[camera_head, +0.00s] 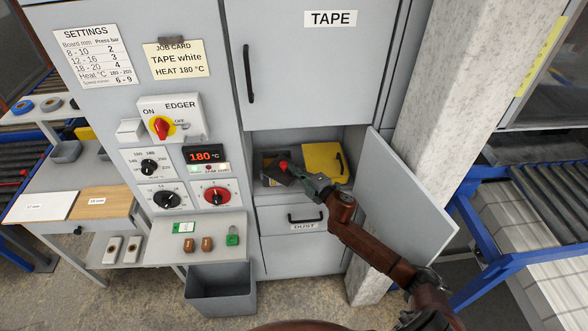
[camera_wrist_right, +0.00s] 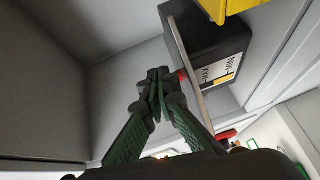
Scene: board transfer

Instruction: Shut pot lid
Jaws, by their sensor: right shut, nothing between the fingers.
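The dark pot (camera_head: 268,158) stands inside the open lower compartment of the grey cabinet. It also shows in the right wrist view as a black box (camera_wrist_right: 210,40) with a partly readable label. Its lid (camera_wrist_right: 187,55) appears as a thin plate standing away from the pot's face, so it looks open. A red knob (camera_head: 283,165) is on the lid. My right gripper (camera_head: 304,178) reaches into the compartment from the right. In the wrist view its fingertips (camera_wrist_right: 155,80) are together and empty, close beside the red knob; contact is unclear. My left gripper is out of view.
A yellow thing with a dark handle (camera_head: 318,155) sits right of the pot. The compartment's door (camera_head: 398,195) stands open on the right, beside my right arm. A drawer (camera_head: 290,221) lies below. The edger control panel (camera_head: 165,150) and a grey bin (camera_head: 222,292) are left.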

